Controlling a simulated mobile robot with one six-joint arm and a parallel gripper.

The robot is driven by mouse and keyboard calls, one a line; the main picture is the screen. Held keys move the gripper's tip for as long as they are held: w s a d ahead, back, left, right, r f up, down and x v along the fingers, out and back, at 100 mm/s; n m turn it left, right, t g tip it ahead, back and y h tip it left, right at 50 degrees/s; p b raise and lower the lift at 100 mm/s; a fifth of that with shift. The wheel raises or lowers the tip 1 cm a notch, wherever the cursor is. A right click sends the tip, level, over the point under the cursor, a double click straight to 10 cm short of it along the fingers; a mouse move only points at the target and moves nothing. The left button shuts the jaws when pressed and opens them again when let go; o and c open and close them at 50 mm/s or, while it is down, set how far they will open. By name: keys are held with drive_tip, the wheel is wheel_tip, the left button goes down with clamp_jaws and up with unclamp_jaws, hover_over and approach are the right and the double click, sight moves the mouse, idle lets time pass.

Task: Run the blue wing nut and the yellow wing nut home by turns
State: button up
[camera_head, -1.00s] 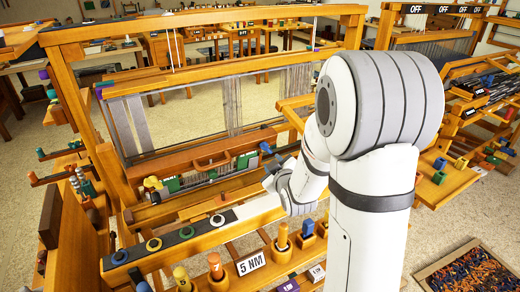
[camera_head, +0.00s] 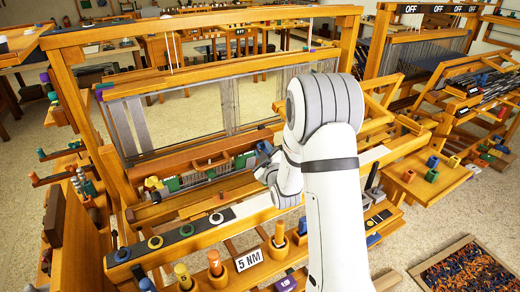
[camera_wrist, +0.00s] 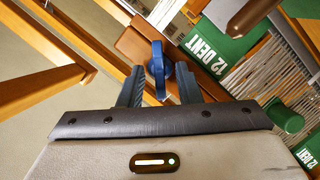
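The blue wing nut (camera_wrist: 160,80) stands upright on a brown wooden block in the wrist view. My gripper (camera_wrist: 160,67) is open, with one dark finger on each side of the nut. The fingers are close to it; I cannot tell whether either touches. In the head view my gripper (camera_head: 263,156) is at the right end of the loom's brown front beam, and the blue wing nut cannot be made out clearly there. A yellow piece (camera_head: 153,182), apparently the yellow wing nut, is at the left end of the same beam, well away from my gripper.
Green blocks marked 12 DENT (camera_wrist: 221,46) lie close right of my fingers. A dark strip with several rings (camera_head: 186,230) runs along the front rail. Pegs in holders and a 5 NM sign (camera_head: 249,260) stand nearer.

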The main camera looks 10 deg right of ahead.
drive_tip(key=shift+w, duration=0.15)
drive_tip(key=shift+c, duration=0.3)
drive_tip(key=c, duration=0.6)
drive_tip(key=shift+a, duration=0.15)
drive_tip(key=shift+f, duration=0.1)
